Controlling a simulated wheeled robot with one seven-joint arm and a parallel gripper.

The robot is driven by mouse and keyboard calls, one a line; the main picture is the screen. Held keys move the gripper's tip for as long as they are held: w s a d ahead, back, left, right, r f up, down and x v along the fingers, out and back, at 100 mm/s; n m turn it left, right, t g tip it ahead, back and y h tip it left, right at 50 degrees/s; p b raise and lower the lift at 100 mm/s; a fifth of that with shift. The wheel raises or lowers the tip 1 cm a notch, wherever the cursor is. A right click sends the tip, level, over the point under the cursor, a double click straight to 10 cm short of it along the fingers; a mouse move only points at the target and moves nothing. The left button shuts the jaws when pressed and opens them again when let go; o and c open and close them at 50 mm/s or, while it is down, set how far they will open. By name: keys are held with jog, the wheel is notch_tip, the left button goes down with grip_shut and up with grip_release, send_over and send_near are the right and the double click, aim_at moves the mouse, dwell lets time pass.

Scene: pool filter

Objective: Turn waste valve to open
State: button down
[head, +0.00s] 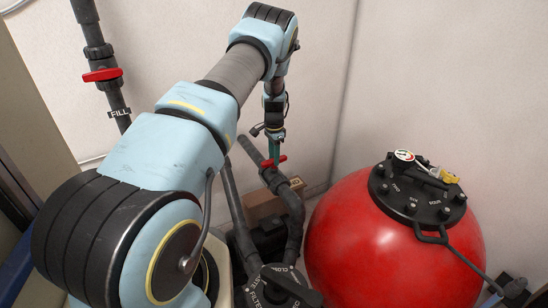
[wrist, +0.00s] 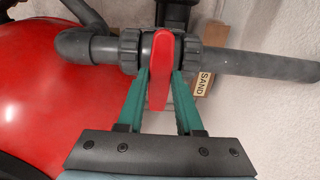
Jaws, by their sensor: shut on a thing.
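A red valve handle (wrist: 160,58) sits on a dark grey pipe union in the wrist view. The handle lies across the pipe line, not along it. My gripper (wrist: 161,76) has its green fingers on both sides of the handle and is shut on it. In the head view the same red handle (head: 281,159) shows small below my gripper (head: 274,150), with the fingers reaching down to it. No label for this valve is readable in either view.
A red tank (head: 350,240) with a black top stands right of the held valve. A black selector valve (head: 283,286) with partly hidden wording is in front. Another red-handled valve (head: 102,75) is on the pipe marked FILL at left. A cardboard box (wrist: 205,75) marked SAND lies behind the pipe.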

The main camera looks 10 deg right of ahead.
jog(key=shift+b, duration=0.3)
jog(key=n+b, duration=0.2)
jog(key=n, duration=0.1)
jog(key=shift+f+b, duration=0.2)
jog(key=shift+b, duration=0.2)
jog(key=n+b, duration=0.3)
jog(key=n, duration=0.2)
jog(key=shift+b, duration=0.35)
jog(key=n+b, duration=0.1)
jog(key=n, duration=0.3)
jog(key=shift+r+n+b, duration=0.15)
jog(key=shift+n+b, duration=0.2)
jog(key=shift+n, duration=0.05)
jog(key=shift+n+b, duration=0.55)
jog(key=shift+n, duration=2.05)
jog(key=c, duration=0.6)
grip_release()
jog(key=shift+o, duration=0.2)
jog(key=shift+r, duration=0.15)
